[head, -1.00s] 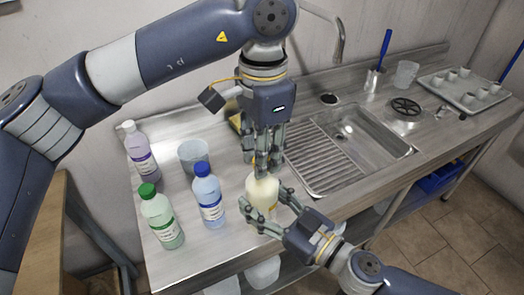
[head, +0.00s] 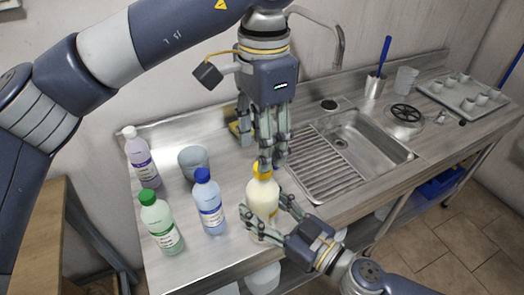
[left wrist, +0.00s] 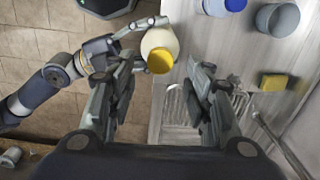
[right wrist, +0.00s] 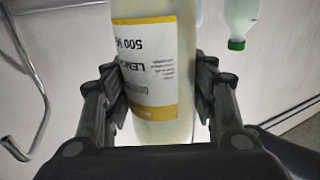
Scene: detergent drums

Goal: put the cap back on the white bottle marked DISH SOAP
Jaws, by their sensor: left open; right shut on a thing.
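The cream-white bottle (head: 262,197) stands upright near the counter's front edge, with the yellow cap (head: 262,171) on its top. Both also show in the left wrist view, the cap (left wrist: 160,61) over the bottle's mouth (left wrist: 158,40). How tightly the cap sits cannot be told. My left gripper (head: 272,163) is open, fingers pointing down just above the cap, with nothing between them. My right gripper (head: 267,210) is shut on the bottle's body from the front right. In the right wrist view the bottle's label (right wrist: 147,65) is upside down and only partly readable.
A blue-capped bottle (head: 209,203), a green-capped bottle (head: 161,224) and a white-capped purple bottle (head: 143,160) stand to the left. A grey cup (head: 193,161) is behind them. A yellow sponge (left wrist: 275,82) lies near the wall. The sink (head: 362,150) is to the right.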

